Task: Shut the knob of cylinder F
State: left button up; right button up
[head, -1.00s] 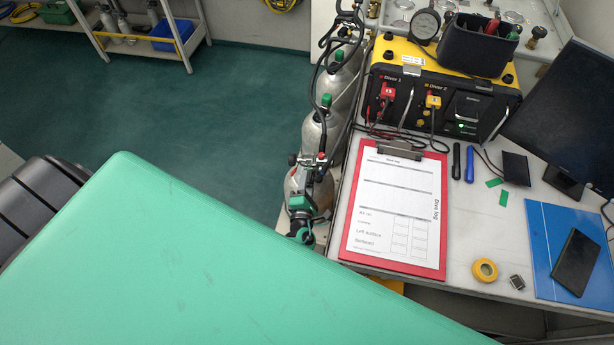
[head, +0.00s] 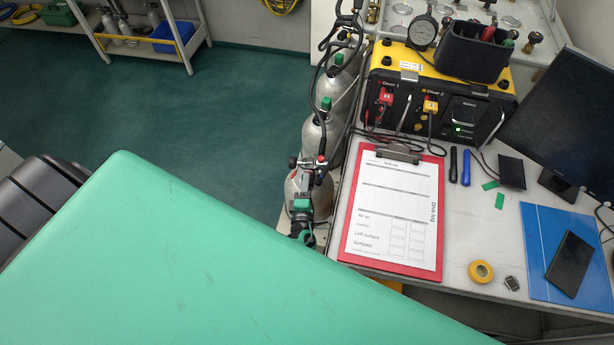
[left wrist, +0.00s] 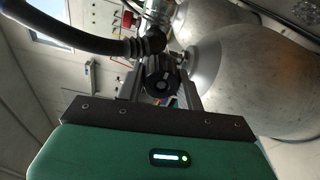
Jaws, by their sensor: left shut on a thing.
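Several grey cylinders stand in a row beside the bench. The nearest cylinder (head: 322,198) has my left gripper (head: 302,192) at its valve. In the left wrist view a black round knob (left wrist: 162,84) sits between the fingers of my left gripper (left wrist: 160,95), which is shut on it. Grey cylinder bodies (left wrist: 255,75) fill the right of that view. In the head view the gripper hides the held knob. No letter on the cylinders can be read, so I cannot tell which is F. My right gripper is not in view.
Green knobs (head: 326,104) top the cylinders behind. A black hose (left wrist: 75,38) passes close to the held knob. The bench at the right carries a red clipboard (head: 392,270), a yellow-black panel box (head: 385,62) and a monitor (head: 560,120). Open green floor (head: 200,110) lies left.

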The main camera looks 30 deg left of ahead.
pick_arm(q)
jog(key=o, duration=1)
jog(key=b+v, duration=0.1)
jog(key=v, duration=0.6)
jog(key=shift+s, duration=0.25)
jog(key=shift+d, duration=0.1)
jog(key=s+a+f+n+g+h, duration=0.1)
jog(key=s+a+f+n+g, duration=0.3)
jog(key=s+f+n, duration=0.6)
jog(key=s+a+f+n+g+h, duration=0.1)
jog(key=s+a+f+n+g, duration=0.1)
jog(key=s+f+n+g, duration=0.75)
jog(key=s+d+f+n+g+h, duration=0.1)
jog(key=s+f+n, duration=0.5)
jog(key=n, duration=0.7)
jog(key=s+d+f+n+g+h, duration=0.1)
jog(key=s+f+n+h, duration=0.2)
jog(key=s+f+n, duration=0.4)
jog(key=s+n, duration=0.4)
jog(key=n, duration=0.2)
jog(key=shift+s+h, duration=0.15)
jog(key=shift+h, duration=0.15)
